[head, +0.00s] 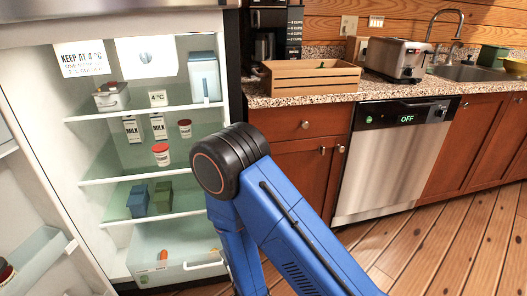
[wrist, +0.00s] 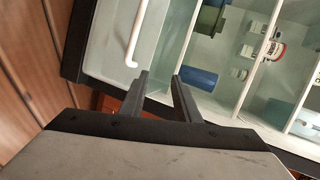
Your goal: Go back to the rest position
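My gripper (wrist: 160,95) shows in the wrist view with its two dark fingers apart and nothing between them. Its fingertips are in front of the open fridge (wrist: 285,150), near the clear lower drawer (wrist: 105,55) with a white handle. In the head view my blue arm reaches up from the bottom right and bends at a black joint in front of the fridge (head: 110,215). My gripper itself is hidden in the head view.
The fridge door (head: 40,255) stands open at the left. Fridge shelves hold milk cartons (head: 159,127), red-lidded tubs (head: 161,154) and blue and green boxes (head: 138,200). A counter with a wooden crate (head: 312,82) and toaster (head: 396,58) stands right. The wooden floor (head: 450,245) at right is clear.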

